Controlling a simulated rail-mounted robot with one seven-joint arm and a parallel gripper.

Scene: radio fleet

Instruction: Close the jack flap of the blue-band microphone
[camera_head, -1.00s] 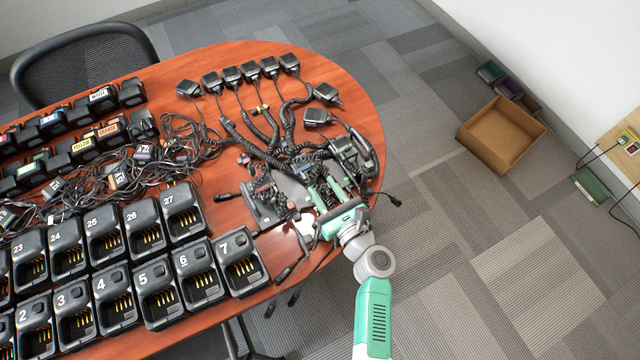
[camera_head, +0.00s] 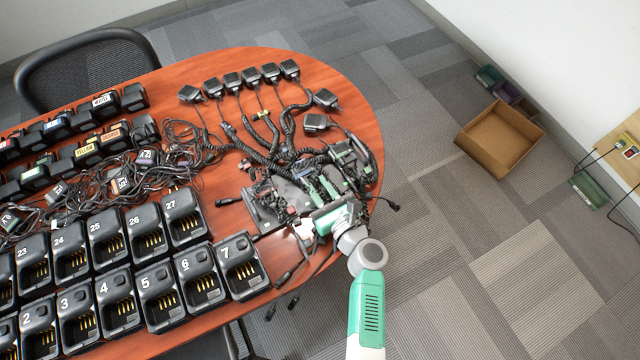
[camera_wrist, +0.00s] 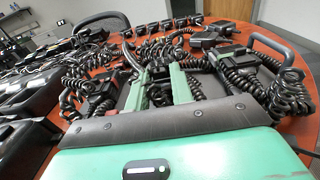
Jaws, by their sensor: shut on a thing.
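My gripper (camera_head: 318,184) reaches over the crowded right end of the wooden table. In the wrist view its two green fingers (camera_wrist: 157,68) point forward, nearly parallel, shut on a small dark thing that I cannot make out. Dark microphones with coiled cords lie close around the fingers, including a dark unit (camera_wrist: 228,54) on the right and one with a red patch (camera_wrist: 100,96) on the left. I cannot tell which microphone has the blue band. No jack flap shows clearly; the fingers and cords hide that area.
Several hand microphones (camera_head: 232,81) stand in a row along the table's far edge. Numbered charger cups (camera_head: 157,296) and tangled cables (camera_head: 180,150) fill the left. An open cardboard box (camera_head: 500,138) stands on the floor at right. Loose cords hang over the near table edge.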

